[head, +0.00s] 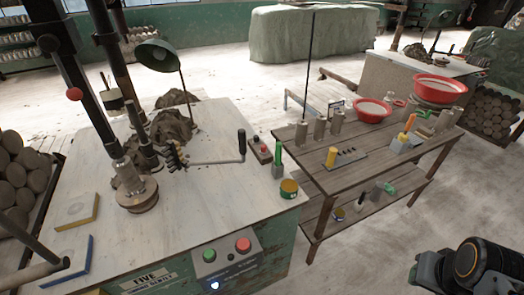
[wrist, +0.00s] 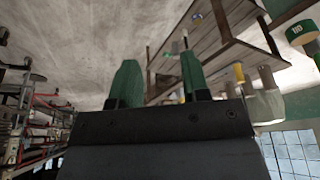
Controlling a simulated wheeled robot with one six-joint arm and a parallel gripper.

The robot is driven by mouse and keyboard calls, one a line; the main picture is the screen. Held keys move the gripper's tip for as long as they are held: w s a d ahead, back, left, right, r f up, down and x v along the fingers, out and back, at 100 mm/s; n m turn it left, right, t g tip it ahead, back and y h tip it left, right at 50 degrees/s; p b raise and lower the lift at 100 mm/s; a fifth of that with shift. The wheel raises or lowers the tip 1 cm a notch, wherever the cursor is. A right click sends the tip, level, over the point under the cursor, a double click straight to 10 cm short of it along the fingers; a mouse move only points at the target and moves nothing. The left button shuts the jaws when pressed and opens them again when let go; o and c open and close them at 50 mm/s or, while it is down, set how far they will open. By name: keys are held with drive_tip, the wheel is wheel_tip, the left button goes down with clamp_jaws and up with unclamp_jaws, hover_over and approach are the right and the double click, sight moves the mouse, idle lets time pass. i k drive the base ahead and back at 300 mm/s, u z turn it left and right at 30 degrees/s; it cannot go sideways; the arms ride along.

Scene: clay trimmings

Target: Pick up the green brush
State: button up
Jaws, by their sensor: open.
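A slim upright green item (head: 277,158), which looks like the green brush, stands at the right edge of the machine's pale top in the head view. Its lower part is grey, and its bristles cannot be made out. My gripper (wrist: 158,80) shows in the wrist view with two green fingers apart and nothing between them. The fingers point toward the pale floor and a wooden shelf table. I cannot make out the green brush in the wrist view. In the head view only a dark part of my arm shows at bottom right, well away from the green item.
The wooden table (head: 352,181) holds cylinders, a yellow-handled tool (head: 331,157) and red bowls. Open floor lies at front right.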

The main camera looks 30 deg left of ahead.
sight(278, 151)
drive_tip(key=u, duration=0.95)
drive_tip(key=i, duration=0.95)
drive_tip(key=u, duration=0.95)
